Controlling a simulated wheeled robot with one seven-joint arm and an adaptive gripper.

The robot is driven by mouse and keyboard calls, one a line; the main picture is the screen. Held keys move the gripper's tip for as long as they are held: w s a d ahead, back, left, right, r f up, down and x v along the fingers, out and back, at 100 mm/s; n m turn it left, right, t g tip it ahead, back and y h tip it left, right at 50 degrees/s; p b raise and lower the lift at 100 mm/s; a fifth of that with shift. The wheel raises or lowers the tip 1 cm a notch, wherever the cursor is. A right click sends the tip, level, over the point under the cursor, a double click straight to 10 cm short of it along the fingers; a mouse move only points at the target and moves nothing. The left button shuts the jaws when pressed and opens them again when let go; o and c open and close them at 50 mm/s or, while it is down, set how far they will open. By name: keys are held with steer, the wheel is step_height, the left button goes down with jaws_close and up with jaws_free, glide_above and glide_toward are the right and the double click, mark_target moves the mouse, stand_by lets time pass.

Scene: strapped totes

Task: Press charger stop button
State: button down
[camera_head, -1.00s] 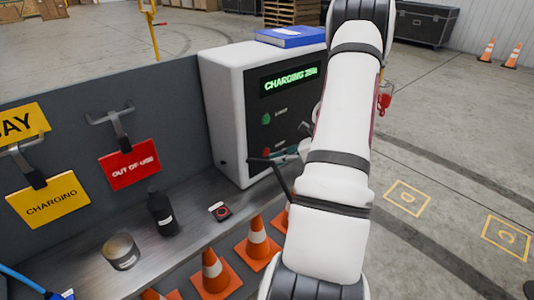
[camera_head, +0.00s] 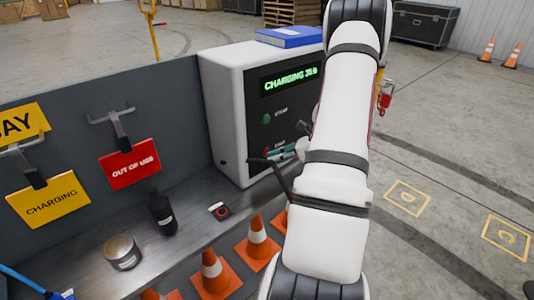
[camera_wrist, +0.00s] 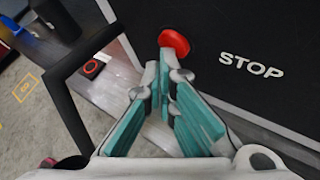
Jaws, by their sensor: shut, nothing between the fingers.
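The white charger (camera_head: 226,118) stands on the bench. Its black front panel has a lit green display (camera_head: 290,78) reading CHARGING with a blurred number. A green button (camera_head: 266,118) sits above the red stop button (camera_head: 266,145). In the wrist view, the round red stop button (camera_wrist: 175,42) is beside the white word STOP. My gripper (camera_wrist: 165,62) is shut and empty, its fingertips at the lower edge of the button; I cannot tell whether they touch it.
A blue binder (camera_head: 290,37) lies on the charger. The metal bench (camera_head: 190,243) holds a dark bottle (camera_head: 162,213), a tin (camera_head: 122,252) and a small black item with a red ring (camera_head: 220,211). Orange cones (camera_head: 257,240) stand in front. Hanging signs are at left.

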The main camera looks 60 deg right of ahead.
steer(key=shift+w, duration=0.2)
stand_by(0.5)
steer(key=shift+s+a, duration=0.15)
steer(key=shift+s, duration=0.65)
steer(key=shift+s, duration=0.1)
steer(key=s, duration=0.2)
steer(key=s+a+p, duration=0.1)
steer(key=s, duration=0.1)
steer(key=shift+s+a, duration=0.1)
steer(key=shift+s, duration=0.25)
